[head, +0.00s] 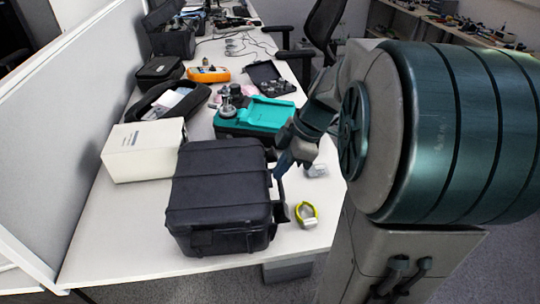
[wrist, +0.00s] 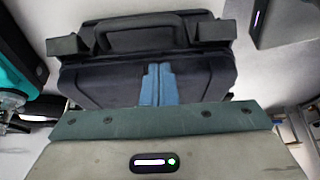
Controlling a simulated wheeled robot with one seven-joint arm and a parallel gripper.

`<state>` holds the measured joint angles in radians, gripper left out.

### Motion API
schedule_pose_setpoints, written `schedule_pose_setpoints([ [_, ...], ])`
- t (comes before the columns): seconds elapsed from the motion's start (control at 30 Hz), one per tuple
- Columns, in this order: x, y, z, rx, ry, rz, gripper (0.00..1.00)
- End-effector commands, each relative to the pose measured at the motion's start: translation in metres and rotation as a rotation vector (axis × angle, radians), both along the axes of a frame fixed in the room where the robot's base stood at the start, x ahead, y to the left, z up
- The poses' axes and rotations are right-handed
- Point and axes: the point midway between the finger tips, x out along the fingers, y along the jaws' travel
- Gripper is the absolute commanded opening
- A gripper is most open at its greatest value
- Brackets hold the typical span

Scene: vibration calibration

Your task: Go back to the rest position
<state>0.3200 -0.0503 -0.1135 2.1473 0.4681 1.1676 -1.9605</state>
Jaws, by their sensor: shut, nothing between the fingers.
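My gripper (head: 281,175) is at the right side of the black hard case (head: 219,194) in the head view. The gripper's blue fingers are together and hold nothing. In the wrist view the shut fingers (wrist: 157,84) point toward the case (wrist: 105,78), whose handle side faces the camera. I cannot tell whether the fingers touch the case. The case is closed and stands on the white table (head: 125,238).
A yellow-green ring-shaped item (head: 307,214) lies near the table's right edge. A white box (head: 143,150) stands behind the case at left, and a teal device (head: 258,115) behind it. A grey partition (head: 60,110) borders the left; a black chair (head: 322,25) stands behind.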

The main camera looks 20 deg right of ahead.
Motion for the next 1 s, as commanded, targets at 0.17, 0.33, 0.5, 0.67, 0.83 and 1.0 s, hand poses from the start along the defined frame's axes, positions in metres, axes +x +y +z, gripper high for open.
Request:
schedule_pose_setpoints([
  [0.17,-0.006,-0.028,0.035,-0.001,-0.004,-0.003,0.0],
  [0.33,-0.012,-0.051,0.059,-0.001,-0.004,-0.003,0.0],
  [0.5,-0.016,-0.064,0.072,0.0,-0.002,0.0,0.0],
  [0.67,-0.017,-0.068,0.077,0.0,-0.002,0.0,0.0],
  [0.83,-0.018,-0.065,0.079,-0.003,0.008,-0.017,0.0],
  [1.0,-0.025,-0.045,0.088,-0.035,0.076,-0.144,0.0],
])
